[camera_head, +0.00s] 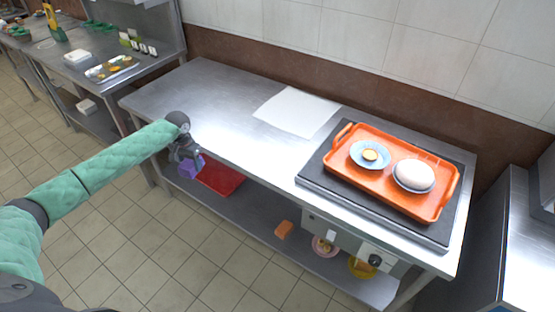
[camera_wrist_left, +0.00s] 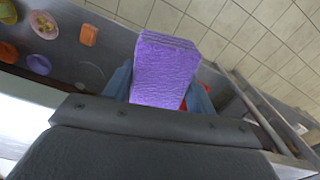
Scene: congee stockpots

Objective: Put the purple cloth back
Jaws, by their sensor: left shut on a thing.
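The purple cloth (camera_wrist_left: 165,72) is folded into a thick block and fills the space between the fingers of my left gripper (camera_wrist_left: 160,95) in the left wrist view. In the head view my left gripper (camera_head: 184,155) is just off the front edge of the steel table, with the purple cloth (camera_head: 191,167) below it. A red tray (camera_head: 220,180) lies on the lower shelf (camera_head: 255,213) close to the cloth. Part of the red tray is hidden by the gripper and cloth. My right gripper is not in view.
The table top (camera_head: 185,90) holds a white sheet (camera_head: 297,111) and an orange tray (camera_head: 345,177) with dishes on a dark hot plate (camera_head: 312,178). An orange block (camera_head: 284,229), a pink bowl (camera_head: 322,247) and a yellow bowl (camera_head: 362,268) are on the lower shelf. The floor in front is clear.

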